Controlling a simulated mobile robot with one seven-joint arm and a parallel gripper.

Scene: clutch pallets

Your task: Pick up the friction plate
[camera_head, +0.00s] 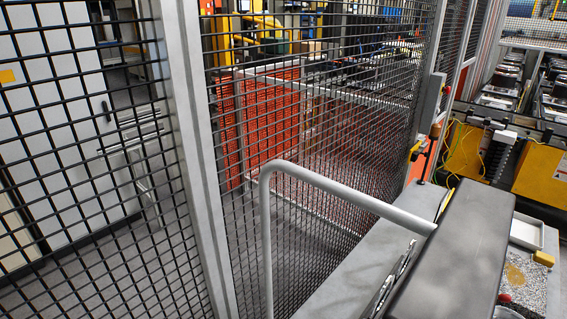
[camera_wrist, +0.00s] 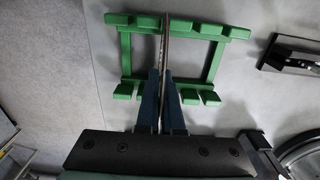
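In the wrist view, the friction plate (camera_wrist: 164,45) shows edge-on as a thin brownish line. It stands upright across a green rack (camera_wrist: 126,55) on a grey surface. My gripper (camera_wrist: 161,72) has two dark blue fingers, one on each side of the plate, close against it with hardly any gap. The gripper looks shut on the plate. The plate's faces are hidden. The plate still lies within the rack's outline; whether it touches the rack cannot be told. The head view shows neither the plate nor my gripper.
In the wrist view, a black bracket (camera_wrist: 291,55) and a round metal part (camera_wrist: 303,150) are at the right. In the head view, mesh fencing (camera_head: 300,150) fills the left and middle. A white tray (camera_head: 527,231) and a yellow block (camera_head: 544,258) are at the right.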

